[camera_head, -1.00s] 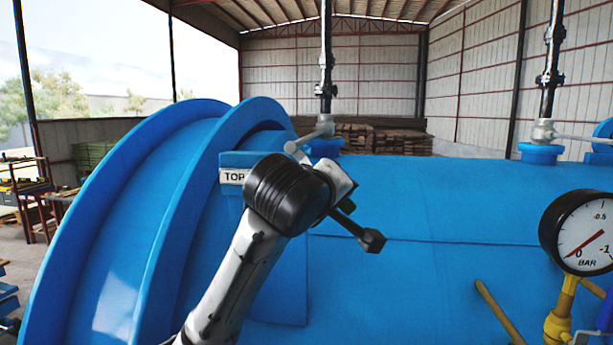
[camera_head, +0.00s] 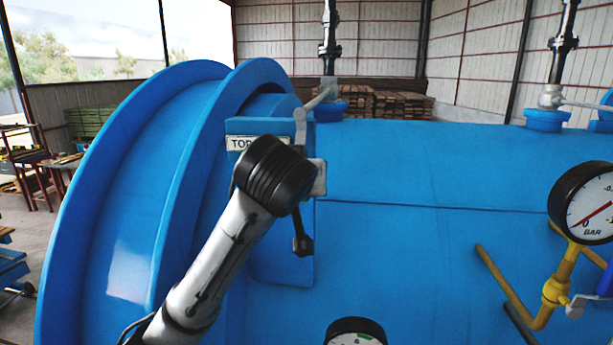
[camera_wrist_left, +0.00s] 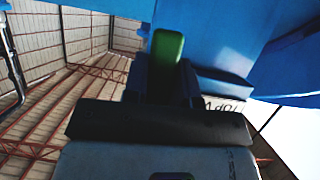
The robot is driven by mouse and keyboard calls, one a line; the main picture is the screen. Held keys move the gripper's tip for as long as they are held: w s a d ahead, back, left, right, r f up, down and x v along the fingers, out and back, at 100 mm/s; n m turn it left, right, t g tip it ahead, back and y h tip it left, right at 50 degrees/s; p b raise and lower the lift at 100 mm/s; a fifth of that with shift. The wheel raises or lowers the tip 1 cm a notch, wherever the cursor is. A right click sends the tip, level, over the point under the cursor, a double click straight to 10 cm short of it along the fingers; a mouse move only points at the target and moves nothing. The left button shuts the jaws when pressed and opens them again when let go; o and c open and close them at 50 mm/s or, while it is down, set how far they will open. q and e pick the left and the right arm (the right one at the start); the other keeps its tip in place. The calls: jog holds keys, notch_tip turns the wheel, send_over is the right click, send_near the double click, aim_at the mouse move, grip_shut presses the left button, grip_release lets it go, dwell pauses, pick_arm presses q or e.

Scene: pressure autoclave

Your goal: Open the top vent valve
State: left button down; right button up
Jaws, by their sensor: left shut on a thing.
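The label plate reading "TOP" (camera_head: 242,143) is on a blue panel at the vessel's left end, its remaining text partly covered by my left wrist. A dark lever arm with a blocky end (camera_head: 303,243) hangs almost straight down in front of that panel. In the left wrist view a green grip (camera_wrist_left: 167,48) stands between the dark fingers of my left gripper (camera_wrist_left: 164,80), which is shut on it. In the head view my wrist hides the fingers and the grip. A grey jointed link (camera_head: 302,118) runs from above my wrist towards the vertical pipe. My right gripper is out of view.
The blue vessel (camera_head: 420,180) fills the middle and right. A pressure gauge (camera_head: 587,205) on yellow piping (camera_head: 556,290) stands at the right, and another gauge (camera_head: 355,333) shows at the bottom edge. A thick blue flange (camera_head: 115,220) is left of my arm.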

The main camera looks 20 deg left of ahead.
pick_arm(q)
jog(key=shift+a+m, duration=0.3)
jog(key=shift+a, duration=0.05)
dwell(0.3)
jog(key=c, duration=0.9)
grip_release()
jog(key=shift+s+a, duration=0.1)
jog(key=shift+d+b+v, duration=0.1)
jog(key=shift+b+v, duration=1.05)
jog(key=shift+v, duration=2.3)
jog(key=shift+d+b+v, duration=0.15)
jog(key=shift+b+v, duration=1)
jog(key=shift+v, duration=2.25)
